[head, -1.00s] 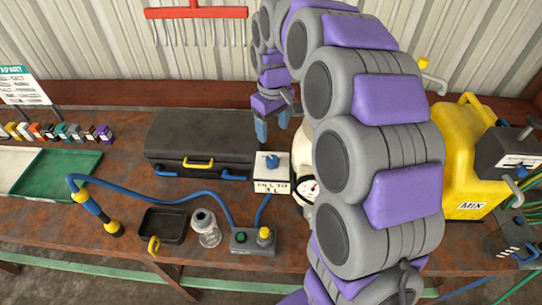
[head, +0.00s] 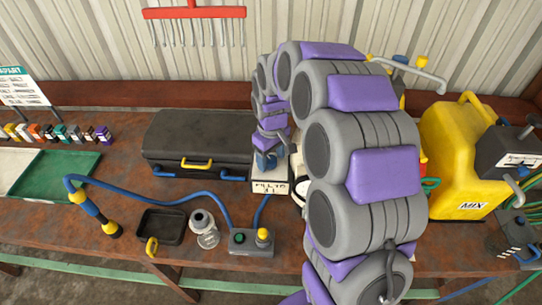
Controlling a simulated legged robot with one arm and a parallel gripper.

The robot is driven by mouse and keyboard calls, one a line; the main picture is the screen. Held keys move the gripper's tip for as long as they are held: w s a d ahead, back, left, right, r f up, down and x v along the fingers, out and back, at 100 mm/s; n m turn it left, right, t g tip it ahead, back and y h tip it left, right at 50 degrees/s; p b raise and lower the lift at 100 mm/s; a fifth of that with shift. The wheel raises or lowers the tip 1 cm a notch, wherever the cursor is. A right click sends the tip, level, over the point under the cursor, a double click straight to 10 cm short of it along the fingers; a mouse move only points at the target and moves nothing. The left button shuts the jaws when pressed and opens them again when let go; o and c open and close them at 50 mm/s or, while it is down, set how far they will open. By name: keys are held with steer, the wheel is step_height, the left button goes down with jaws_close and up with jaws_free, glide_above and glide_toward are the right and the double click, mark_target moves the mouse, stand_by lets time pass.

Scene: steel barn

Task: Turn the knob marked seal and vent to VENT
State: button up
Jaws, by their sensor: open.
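A small white box (head: 268,187) stands on the bench right of the black case, with a printed card on its front. My gripper (head: 266,162) is open, pointing down at the top of the white box. Whether the fingers are around the knob or touching it is unclear. My arm covers the area to the right.
A black case (head: 200,140) is close left of the gripper. In front are a glass jar (head: 204,228), a black tray (head: 163,226) and a button box (head: 250,241) with a blue hose. A yellow MIX container (head: 458,165) stands right of my arm.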

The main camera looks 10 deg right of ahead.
steer(key=shift+a, duration=0.3)
steer(key=c, duration=0.6)
steer(key=shift+d, duration=0.1)
steer(key=c, duration=0.5)
steer(key=shift+o, duration=0.2)
steer(key=shift+m, duration=0.3)
steer(key=m+p, duration=0.1)
steer(key=m, duration=0.5)
steer(key=shift+d, duration=0.1)
steer(key=m+p, duration=0.1)
steer(key=m, duration=0.3)
steer(key=shift+s+m, duration=0.1)
steer(key=shift+m, duration=0.2)
steer(key=shift+m+p, duration=0.3)
steer(key=shift+m, duration=1.2)
